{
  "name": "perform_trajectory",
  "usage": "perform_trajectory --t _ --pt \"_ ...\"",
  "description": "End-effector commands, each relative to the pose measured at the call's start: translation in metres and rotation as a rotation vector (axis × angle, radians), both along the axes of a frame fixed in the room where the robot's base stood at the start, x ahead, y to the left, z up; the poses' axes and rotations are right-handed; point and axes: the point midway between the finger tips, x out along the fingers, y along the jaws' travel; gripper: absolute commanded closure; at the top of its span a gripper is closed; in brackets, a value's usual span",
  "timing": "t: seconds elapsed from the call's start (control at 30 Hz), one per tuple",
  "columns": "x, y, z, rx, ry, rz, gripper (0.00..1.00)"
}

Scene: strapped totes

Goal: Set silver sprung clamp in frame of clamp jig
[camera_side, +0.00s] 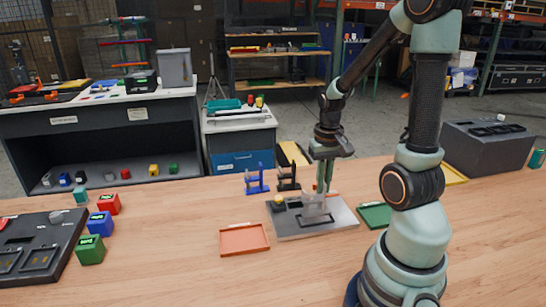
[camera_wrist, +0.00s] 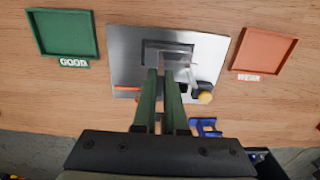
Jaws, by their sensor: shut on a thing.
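The clamp jig (camera_side: 290,229) is a grey metal plate on the wooden table, with a dark frame (camera_wrist: 150,46) and a yellow-ended part (camera_wrist: 205,97) beside it. My gripper (camera_side: 322,188) points down over the jig, shut on the silver sprung clamp (camera_side: 315,209). In the wrist view my green fingers (camera_wrist: 161,72) reach to the frame, and the silver clamp (camera_wrist: 182,65) shows as a pale shape at their tips. The clamp is at the frame; whether it is seated or just above is hard to tell. The fingers hide part of it.
A blue clamp (camera_side: 256,181) and a black clamp (camera_side: 287,178) stand behind the jig. An orange tray (camera_side: 244,240) and a green tray (camera_wrist: 64,36) labelled GOOD flank it. Coloured cubes (camera_side: 100,224) and a dark panel (camera_side: 40,250) lie at the left. Bare table lies in front.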

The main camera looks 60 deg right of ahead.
Motion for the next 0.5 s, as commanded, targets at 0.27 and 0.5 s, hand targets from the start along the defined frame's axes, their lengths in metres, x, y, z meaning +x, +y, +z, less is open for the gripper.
perform_trajectory --t 0.27,0.5 --pt "0.000 0.000 -0.005 0.000 0.000 0.000 1.00" --pt "0.000 0.000 -0.011 0.000 0.000 0.000 1.00"
